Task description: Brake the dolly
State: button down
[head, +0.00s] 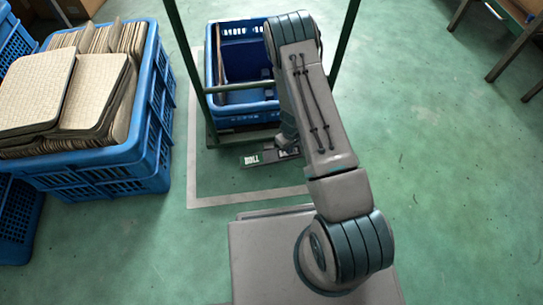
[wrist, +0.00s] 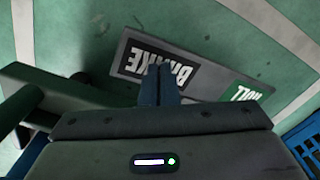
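The dolly (head: 188,65) has a green frame with tall posts and carries a blue crate (head: 243,112). At its near foot is a grey pedal plate (head: 269,158). The plate has a green ROLL label (head: 252,159) on the left and a BRAKE label on the right, mostly hidden by my gripper (head: 286,142). In the wrist view the plate shows upside down, with the black BRAKE label (wrist: 175,70) and the green ROLL label (wrist: 243,93). My gripper (wrist: 158,72) has its fingers together, empty, over the BRAKE label. I cannot tell whether they touch it.
A stack of blue crates (head: 95,180) filled with tan woven pads (head: 35,90) stands at the left. A pale line (head: 250,195) on the green floor runs around the dolly. A bench or table (head: 510,55) stands at the upper right. The floor at right is clear.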

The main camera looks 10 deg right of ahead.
jog(key=shift+f+b, duration=0.75)
jog(key=shift+f, duration=0.2)
dwell(0.3)
jog(key=shift+r+p, duration=2.4)
jog(key=shift+r, duration=1.15)
jog(key=shift+s, duration=0.1)
